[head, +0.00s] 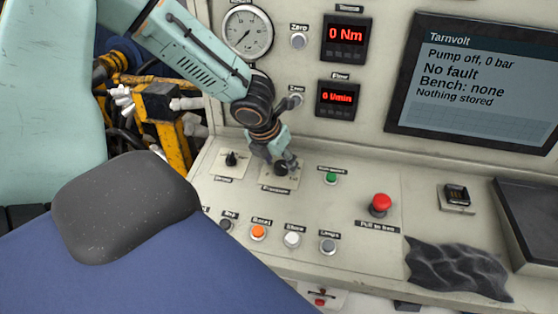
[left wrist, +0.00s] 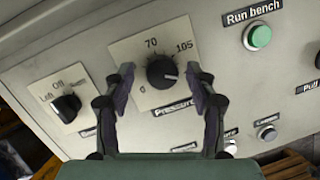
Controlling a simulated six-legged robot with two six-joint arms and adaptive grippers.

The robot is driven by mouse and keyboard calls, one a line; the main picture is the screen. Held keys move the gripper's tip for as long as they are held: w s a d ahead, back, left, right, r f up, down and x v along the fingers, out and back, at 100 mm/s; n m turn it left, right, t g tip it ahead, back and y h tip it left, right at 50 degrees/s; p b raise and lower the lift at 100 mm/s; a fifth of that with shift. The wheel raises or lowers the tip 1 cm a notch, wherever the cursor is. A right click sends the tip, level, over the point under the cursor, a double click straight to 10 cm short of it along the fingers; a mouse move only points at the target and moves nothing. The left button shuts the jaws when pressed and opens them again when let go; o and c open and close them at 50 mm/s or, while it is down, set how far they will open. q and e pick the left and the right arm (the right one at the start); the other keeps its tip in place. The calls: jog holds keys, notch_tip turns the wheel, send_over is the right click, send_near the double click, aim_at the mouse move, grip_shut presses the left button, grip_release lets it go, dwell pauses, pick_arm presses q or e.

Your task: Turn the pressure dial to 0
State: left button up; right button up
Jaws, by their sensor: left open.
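The pressure dial (left wrist: 161,72) is a black round knob on a pale plate marked 0, 70 and 105 in the left wrist view. Its white pointer line points right, below the 105 mark; the scale there is hidden by a finger. In the head view the dial (head: 281,170) sits on the sloping panel below my left gripper (head: 274,155). In the left wrist view my left gripper (left wrist: 161,76) is open, with one finger on each side of the knob and visible gaps between. I cannot tell the fingertips' depth. My right gripper is not in view.
A switch (left wrist: 66,106) is left of the dial. A green button (left wrist: 257,37) and red mushroom button (head: 380,204) are to its right. Orange (head: 258,232) and white (head: 292,239) buttons lie in front. The screen (head: 473,88) reads "Pump off, 0 bar". A dark cloth (head: 457,269) lies front right.

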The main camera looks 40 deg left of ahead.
pick_arm(q)
jog(key=shift+w+d, duration=0.15)
jog(key=shift+c, duration=0.2)
jog(key=shift+f, duration=0.1)
jog(key=c, duration=0.9)
jog(key=shift+c, duration=1)
